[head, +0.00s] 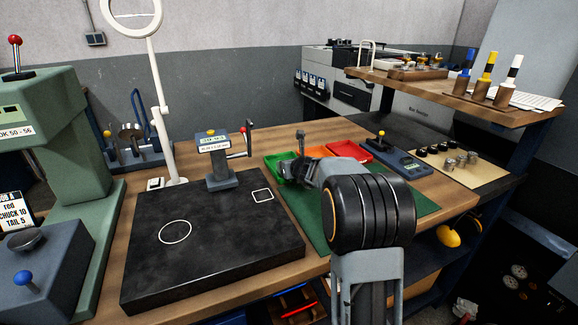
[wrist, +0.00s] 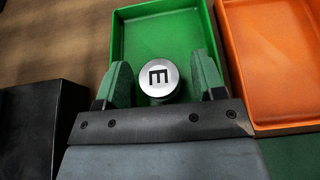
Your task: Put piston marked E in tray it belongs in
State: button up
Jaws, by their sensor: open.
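The piston marked E (wrist: 158,78) shows its round silver top and black letter in the wrist view. It stands between the two fingers of my gripper (wrist: 162,84), which are open with a small gap on each side. The piston's top lies within the outline of the green tray (wrist: 205,22), near its front end; its base is hidden. In the head view my gripper (head: 300,160) reaches down at the green tray (head: 271,162), and my arm hides the piston. The orange tray (wrist: 270,128) is to the right, with a red tray (head: 378,152) beyond it.
A black plate (head: 215,240) lies left of the trays, with a crank device (head: 218,165) behind it. A gauge with a yellow knob (head: 400,162) stands right of the trays. Black and silver pistons (head: 450,163) stand on a pale mat further right. A raised shelf (head: 455,90) overhangs there.

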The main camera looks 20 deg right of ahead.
jog(key=shift+r+p, duration=0.25)
jog(key=shift+p, duration=0.05)
jog(key=v, duration=1.2)
jog(key=shift+p, duration=0.4)
